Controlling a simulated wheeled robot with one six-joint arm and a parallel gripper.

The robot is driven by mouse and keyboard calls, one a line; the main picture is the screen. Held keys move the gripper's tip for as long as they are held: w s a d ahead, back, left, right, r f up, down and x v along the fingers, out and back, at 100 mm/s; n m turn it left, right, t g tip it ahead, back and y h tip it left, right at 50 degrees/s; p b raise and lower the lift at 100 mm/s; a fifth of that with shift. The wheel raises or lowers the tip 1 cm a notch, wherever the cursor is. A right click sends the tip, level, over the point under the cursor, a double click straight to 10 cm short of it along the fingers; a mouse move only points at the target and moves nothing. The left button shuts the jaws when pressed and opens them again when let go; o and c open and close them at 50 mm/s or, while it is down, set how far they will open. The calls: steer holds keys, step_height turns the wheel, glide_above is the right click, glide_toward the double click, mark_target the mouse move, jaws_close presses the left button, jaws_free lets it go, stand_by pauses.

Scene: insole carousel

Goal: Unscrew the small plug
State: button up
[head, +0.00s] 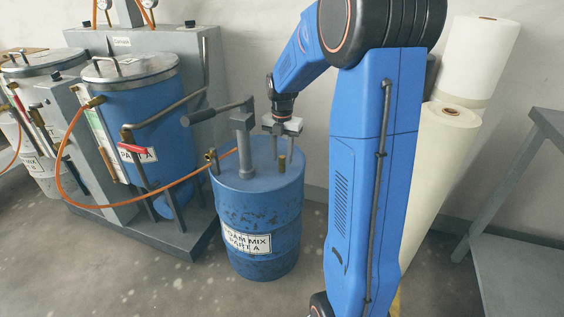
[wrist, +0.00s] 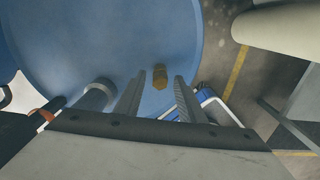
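My gripper (head: 288,148) points down over the drum top, close to the plug. In the wrist view my gripper (wrist: 160,90) is open, with a gap on both sides of the plug and nothing held. The exact height of the fingertips against the plug is hard to tell.
A grey pump (head: 244,145) with a long handle rises from the lid left of my gripper. The PART A tank (head: 150,115) stands left. Pale rolls (head: 440,160) and a grey table (head: 530,240) are right.

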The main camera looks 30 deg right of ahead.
steer(key=m, duration=0.6)
steer(key=m, duration=0.6)
steer(key=m, duration=1.1)
steer(key=shift+m, duration=0.4)
jaws_close()
steer(key=n, duration=0.6)
stand_by(0.3)
steer(key=shift+r, duration=1.85)
stand_by(0.3)
step_height(320, 180, up, 7)
steer(key=shift+f, duration=0.15)
stand_by(0.8)
